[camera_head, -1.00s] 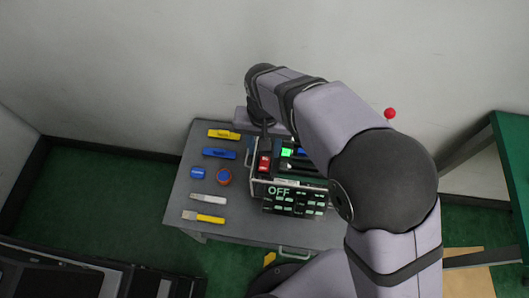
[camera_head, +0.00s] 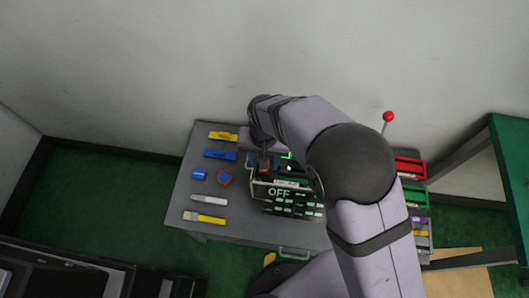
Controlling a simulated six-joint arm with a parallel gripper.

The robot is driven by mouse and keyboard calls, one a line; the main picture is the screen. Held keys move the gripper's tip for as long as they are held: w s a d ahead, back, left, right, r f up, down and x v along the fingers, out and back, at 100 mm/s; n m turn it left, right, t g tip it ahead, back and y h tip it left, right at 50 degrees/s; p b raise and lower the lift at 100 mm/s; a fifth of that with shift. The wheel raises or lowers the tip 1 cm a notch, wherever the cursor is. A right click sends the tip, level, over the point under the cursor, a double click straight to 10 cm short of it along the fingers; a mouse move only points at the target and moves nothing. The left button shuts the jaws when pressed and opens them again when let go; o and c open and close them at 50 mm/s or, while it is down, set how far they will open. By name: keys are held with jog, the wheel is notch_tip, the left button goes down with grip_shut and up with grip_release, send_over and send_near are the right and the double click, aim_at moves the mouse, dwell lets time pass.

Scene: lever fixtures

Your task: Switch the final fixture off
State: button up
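A dark control box (camera_head: 279,193) with a white "OFF" label and several small lit buttons stands on a grey table. A red switch (camera_head: 264,171) shows at its left top, partly covered by my gripper. A green light (camera_head: 288,155) glows behind it, partly hidden by my arm. My gripper (camera_head: 263,157) points down right at the red switch; I cannot tell if it touches it, nor whether its fingers are open or shut. A lever with a red ball knob (camera_head: 388,116) stands upright at the right; my arm hides its base.
The grey table (camera_head: 183,198) holds a yellow tool (camera_head: 223,136), a blue tool (camera_head: 220,155), a blue cylinder (camera_head: 198,174), a red-blue roll (camera_head: 224,178) and two brushes or scrapers on the left. Red (camera_head: 409,167) and green bins (camera_head: 415,196) stand right. A green bench (camera_head: 509,170) is far right.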

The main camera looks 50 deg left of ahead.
jog(key=shift+c, duration=0.7)
jog(key=c, duration=0.9)
jog(key=shift+f, duration=0.1)
jog(key=b, duration=0.1)
jog(key=t+y+b, duration=0.1)
jog(key=b, duration=0.1)
jog(key=shift+s+d+f, duration=0.2)
jog(key=shift+f, duration=0.05)
jog(key=shift+s+d+r+t+y+b, duration=0.1)
jog(key=shift+r+t+y+b, duration=0.1)
jog(key=shift+t+y+b, duration=0.55)
jog(key=shift+r, duration=0.1)
